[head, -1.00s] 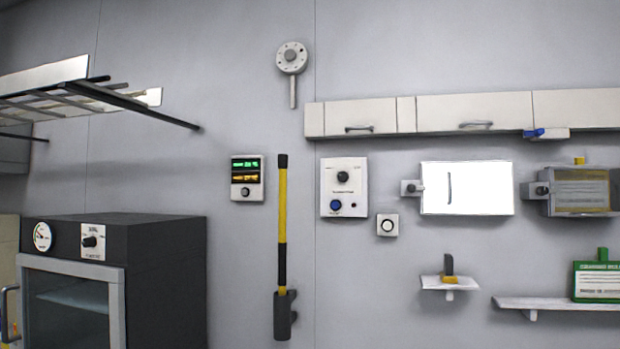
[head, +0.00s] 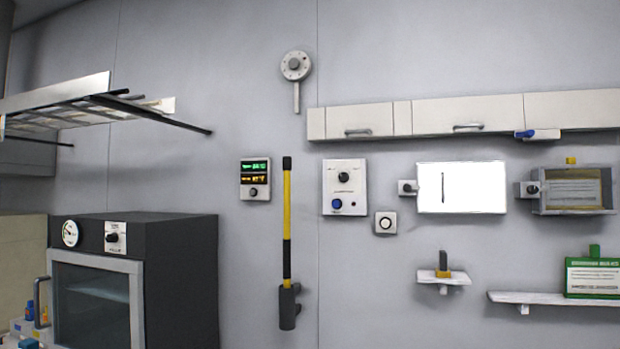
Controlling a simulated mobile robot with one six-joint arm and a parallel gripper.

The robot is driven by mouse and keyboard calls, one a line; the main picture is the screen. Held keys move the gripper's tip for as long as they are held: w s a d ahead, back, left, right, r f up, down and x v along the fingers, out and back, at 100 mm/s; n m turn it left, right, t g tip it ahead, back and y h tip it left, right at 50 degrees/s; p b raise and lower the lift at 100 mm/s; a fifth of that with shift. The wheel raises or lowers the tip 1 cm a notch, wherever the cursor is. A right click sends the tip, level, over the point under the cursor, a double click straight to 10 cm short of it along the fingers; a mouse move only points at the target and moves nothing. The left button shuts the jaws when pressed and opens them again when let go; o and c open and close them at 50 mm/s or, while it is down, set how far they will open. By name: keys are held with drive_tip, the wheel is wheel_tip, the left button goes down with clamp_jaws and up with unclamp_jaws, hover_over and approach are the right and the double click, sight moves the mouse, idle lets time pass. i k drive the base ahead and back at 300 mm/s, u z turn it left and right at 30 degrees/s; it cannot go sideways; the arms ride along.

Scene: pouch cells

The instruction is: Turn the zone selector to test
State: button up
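No label reading zone selector is legible, so I cannot tell for sure which control it is. A white wall panel (head: 344,207) in the middle carries a black rotary knob (head: 344,178), a blue button (head: 337,204) and small print too small to read. Other dials in view are a grey round dial (head: 296,65) high on the wall, a black knob on a white plate (head: 113,238) on the dark oven, and a small knob (head: 253,192) under a green and amber display. My gripper is not in view.
The dark oven (head: 180,270) stands at the lower left, with a rack (head: 80,105) jutting out above it. A yellow-and-black bar (head: 287,220) hangs left of the white panel. Wall cabinets (head: 460,115) run above it; shelves (head: 545,298) are at lower right.

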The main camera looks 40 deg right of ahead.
sight(343, 177)
drive_tip(key=z, duration=0.7)
drive_tip(key=k, duration=0.15)
drive_tip(key=u, duration=2.35)
drive_tip(key=k, duration=0.65)
drive_tip(key=z, duration=0.6)
drive_tip(key=k, duration=0.75)
drive_tip(key=z, duration=0.55)
drive_tip(key=i, duration=1.5)
drive_tip(key=u, duration=0.3)
